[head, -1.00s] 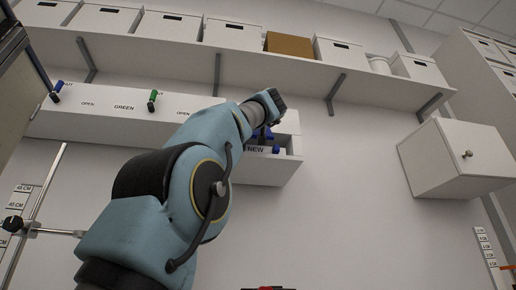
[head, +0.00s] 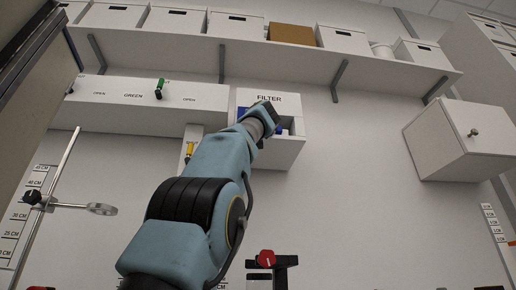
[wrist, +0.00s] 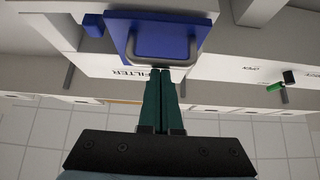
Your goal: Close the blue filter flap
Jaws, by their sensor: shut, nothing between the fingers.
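The blue filter flap (wrist: 152,38) is a flat panel with a grey bar handle (wrist: 165,52), large at the top of the wrist view. In the head view, only a blue piece of it (head: 281,131) shows beside my wrist, at the white box labelled FILTER (head: 262,99). My gripper (wrist: 164,72) has its two green fingers shut together and empty. Its tips are right at the handle and the flap's edge; I cannot tell if they touch. My gripper (head: 268,110) is in front of the box in the head view and hides most of the flap. The flap's exact angle is unclear.
A long white box with a green lever (head: 160,88) is on the wall to the left. A shelf (head: 350,63) with white boxes runs above.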

